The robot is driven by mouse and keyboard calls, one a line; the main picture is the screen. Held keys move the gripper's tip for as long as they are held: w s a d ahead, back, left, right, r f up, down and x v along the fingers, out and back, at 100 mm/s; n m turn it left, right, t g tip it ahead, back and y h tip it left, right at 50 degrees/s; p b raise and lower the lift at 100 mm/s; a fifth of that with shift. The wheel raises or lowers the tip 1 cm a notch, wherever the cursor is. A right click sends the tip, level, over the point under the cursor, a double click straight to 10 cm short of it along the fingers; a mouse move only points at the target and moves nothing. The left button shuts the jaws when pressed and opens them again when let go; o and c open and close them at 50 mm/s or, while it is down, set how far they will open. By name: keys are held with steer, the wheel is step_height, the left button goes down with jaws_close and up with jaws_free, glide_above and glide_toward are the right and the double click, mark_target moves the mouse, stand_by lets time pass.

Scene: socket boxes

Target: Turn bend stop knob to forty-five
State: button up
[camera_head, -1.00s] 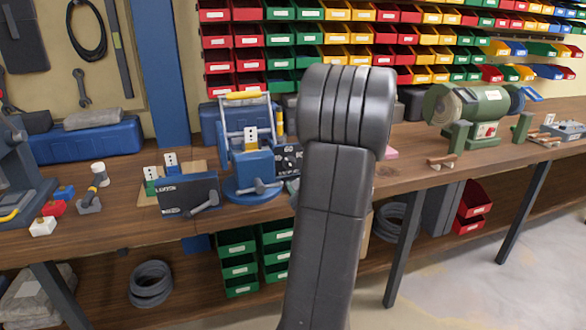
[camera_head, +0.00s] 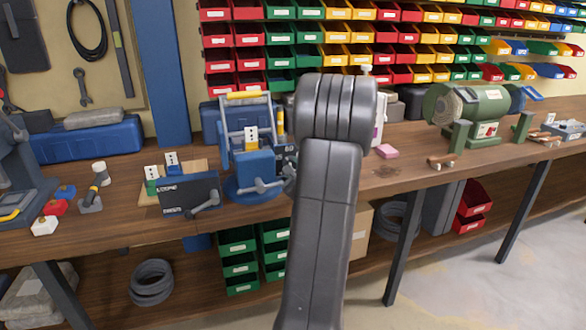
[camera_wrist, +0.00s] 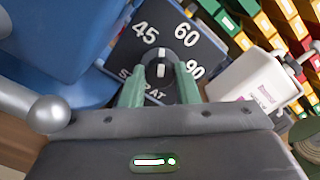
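The bend stop knob (camera_wrist: 160,64) is a round black knob with a white mark, on a dark dial plate (camera_wrist: 125,51) reading 45, 60, 90 and "STOP AT". Its mark points up, between 45 and 60. My gripper (camera_wrist: 159,70) has green fingers, one on each side of the knob; they look open, with small gaps beside it. Contact cannot be made out. In the head view my arm hides the gripper and most of the dial plate (camera_head: 291,150). The plate is at the right of the blue bender (camera_head: 254,163).
A silver lever with a ball end (camera_wrist: 50,112) is close at the left in the wrist view. A white bottle (camera_wrist: 255,77) stands right of the dial. A dark box with a lever (camera_head: 188,192) is left of the bender. A pink block (camera_head: 387,151) lies to the right.

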steer(key=shift+f+n+b, duration=0.35)
steer(key=shift+n+b, duration=0.35)
steer(key=shift+b, duration=1)
steer(key=n+b, duration=0.2)
steer(key=b, duration=0.3)
steer(key=shift+n, duration=0.3)
steer(key=shift+r+n+b, duration=0.25)
steer(key=shift+n+b, duration=0.15)
steer(key=shift+b, duration=0.4)
steer(key=o, duration=0.9)
steer(key=shift+o, duration=0.2)
steer(key=v, duration=1.4)
steer(key=shift+w+r, duration=0.1)
